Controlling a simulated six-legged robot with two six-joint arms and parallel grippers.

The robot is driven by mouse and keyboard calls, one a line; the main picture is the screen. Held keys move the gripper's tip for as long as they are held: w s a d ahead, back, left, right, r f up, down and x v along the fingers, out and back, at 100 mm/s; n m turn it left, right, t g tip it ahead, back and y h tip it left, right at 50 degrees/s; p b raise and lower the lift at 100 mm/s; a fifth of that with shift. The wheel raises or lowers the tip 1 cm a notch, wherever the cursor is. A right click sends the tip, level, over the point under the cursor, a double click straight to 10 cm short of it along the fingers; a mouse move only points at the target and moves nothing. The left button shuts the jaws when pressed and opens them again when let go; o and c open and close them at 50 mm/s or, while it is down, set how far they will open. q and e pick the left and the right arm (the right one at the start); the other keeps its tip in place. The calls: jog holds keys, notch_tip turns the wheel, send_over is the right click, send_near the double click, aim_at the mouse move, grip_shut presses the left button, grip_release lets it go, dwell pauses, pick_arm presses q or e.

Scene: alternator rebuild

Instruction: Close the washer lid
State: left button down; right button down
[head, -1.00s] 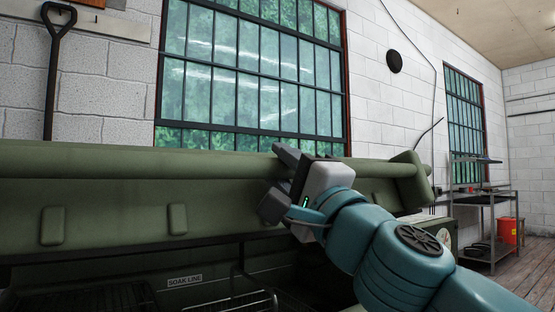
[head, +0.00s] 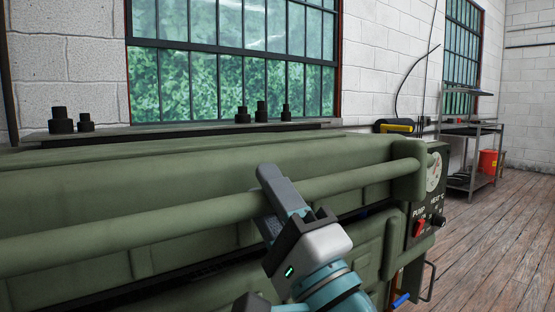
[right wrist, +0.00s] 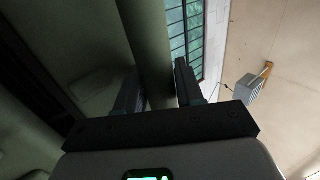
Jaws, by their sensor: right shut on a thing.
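The green washer lid (head: 90,195) spans the head view, with a long round handle bar (head: 130,228) along its front. The lid is low over the green washer body (head: 215,288), and a narrow dark gap shows between them. My right gripper (head: 275,200) is shut on the handle bar near its right part. In the right wrist view the bar (right wrist: 150,45) runs between the two fingers (right wrist: 160,90). My left gripper is not in view. The inside of the washer is hidden by the lid.
A control box (head: 430,195) with a gauge, a red switch and a black knob is at the washer's right end. Dark sockets (head: 62,122) stand on a ledge behind. A metal shelf (head: 470,150) and red bucket (head: 488,162) are further right. Wooden floor is clear there.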

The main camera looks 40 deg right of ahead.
jog(key=f, duration=0.3)
jog(key=f+b, duration=0.1)
jog(key=f, duration=0.1)
jog(key=shift+a+f, duration=0.2)
jog(key=shift+a, duration=0.1)
jog(key=shift+w, duration=0.1)
jog(key=c, duration=0.8)
grip_release()
jog(key=shift+d+r, duration=0.1)
